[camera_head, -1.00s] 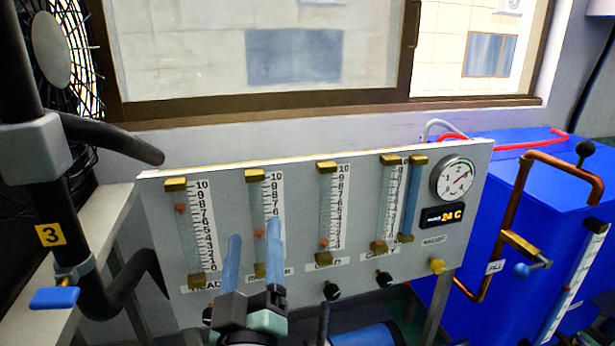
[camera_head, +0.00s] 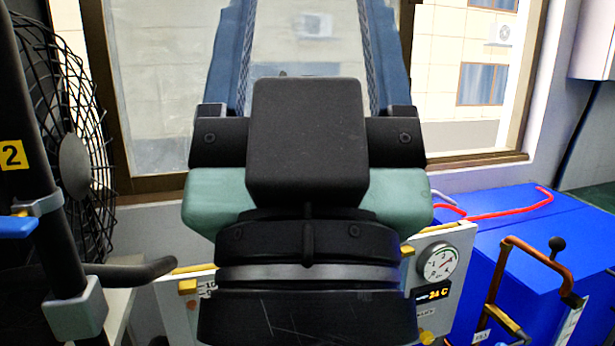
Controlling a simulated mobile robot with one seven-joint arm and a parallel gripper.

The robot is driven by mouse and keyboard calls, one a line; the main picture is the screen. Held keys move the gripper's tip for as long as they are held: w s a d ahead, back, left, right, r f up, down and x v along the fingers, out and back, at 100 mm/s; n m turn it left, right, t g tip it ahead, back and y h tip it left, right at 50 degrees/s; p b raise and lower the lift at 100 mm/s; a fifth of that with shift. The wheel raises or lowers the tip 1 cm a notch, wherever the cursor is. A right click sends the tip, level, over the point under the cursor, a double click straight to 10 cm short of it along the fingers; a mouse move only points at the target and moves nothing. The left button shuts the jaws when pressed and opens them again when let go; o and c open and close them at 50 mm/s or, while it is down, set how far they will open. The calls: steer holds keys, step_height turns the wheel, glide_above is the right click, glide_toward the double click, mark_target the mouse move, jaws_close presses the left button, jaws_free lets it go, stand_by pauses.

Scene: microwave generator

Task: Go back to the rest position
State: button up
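My gripper (camera_head: 305,20) fills the middle of the head view, close to the camera. Its two blue fingers point up and stand wide apart, with only the window showing between them. It is open and holds nothing that I can see; the fingertips are cut off at the top edge. The gripper is in front of the grey flowmeter panel (camera_head: 463,247) and hides most of it. The panel's round gauge (camera_head: 440,263) and the 24 C display (camera_head: 433,294) show to the right of my gripper.
A blue tank (camera_head: 540,240) with a red hose (camera_head: 510,208) and a copper pipe (camera_head: 497,270) stands at right. A black fan (camera_head: 75,165) and a dark pipe (camera_head: 120,272) with a blue-handled valve (camera_head: 15,227) are at left. A window (camera_head: 160,110) is behind.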

step_height(320, 180, up, 19)
steer(key=p, duration=1.7)
steer(key=shift+r, duration=0.15)
